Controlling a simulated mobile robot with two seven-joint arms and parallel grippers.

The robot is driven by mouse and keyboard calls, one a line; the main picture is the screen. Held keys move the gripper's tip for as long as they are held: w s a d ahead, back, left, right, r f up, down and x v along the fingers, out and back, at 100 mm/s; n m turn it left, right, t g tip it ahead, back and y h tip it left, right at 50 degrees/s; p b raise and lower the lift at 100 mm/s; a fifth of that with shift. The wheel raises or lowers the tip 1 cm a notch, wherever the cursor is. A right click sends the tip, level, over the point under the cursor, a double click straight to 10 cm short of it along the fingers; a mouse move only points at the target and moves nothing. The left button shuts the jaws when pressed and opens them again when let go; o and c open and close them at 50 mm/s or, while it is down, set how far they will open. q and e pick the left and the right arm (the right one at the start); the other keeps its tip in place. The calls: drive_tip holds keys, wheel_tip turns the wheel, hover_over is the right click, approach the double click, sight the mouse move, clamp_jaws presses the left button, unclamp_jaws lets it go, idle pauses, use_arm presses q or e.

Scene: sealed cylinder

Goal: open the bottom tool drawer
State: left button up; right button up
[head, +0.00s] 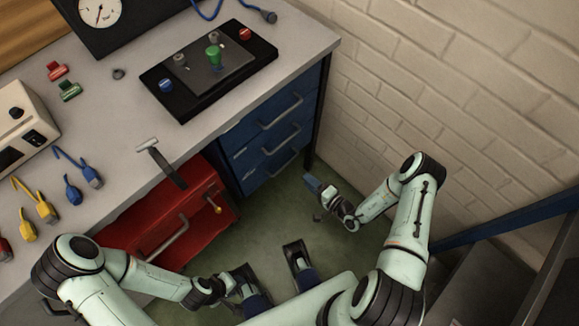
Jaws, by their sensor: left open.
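The blue drawer unit stands under the right end of the workbench, with several drawer fronts that look closed. Its bottom drawer (261,178) is low, close to the green floor, with a grey bar handle. My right gripper (318,201) is to the right of the drawer unit, apart from it and low over the floor; its jaw gap is too small to read. My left gripper (228,286) is at the bottom of the view, open, in front of the red cabinet and apart from the drawers. Its fingers are partly hidden.
The workbench (219,125) carries a black panel (176,98) and several connectors. A white brick wall (440,80) bounds the right. Green floor (262,215) is clear before the drawers.

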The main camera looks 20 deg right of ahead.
use_arm(q)
drive_tip(key=w+f+b, duration=0.1)
drive_tip(key=w+a+f+t+b, duration=0.1)
drive_tip(key=shift+w+f, duration=0.3)
drive_tip(key=shift+w, duration=0.1)
use_arm(e)
drive_tip(key=x, duration=1.1)
drive_tip(key=shift+s+a, duration=0.1)
clamp_jaws()
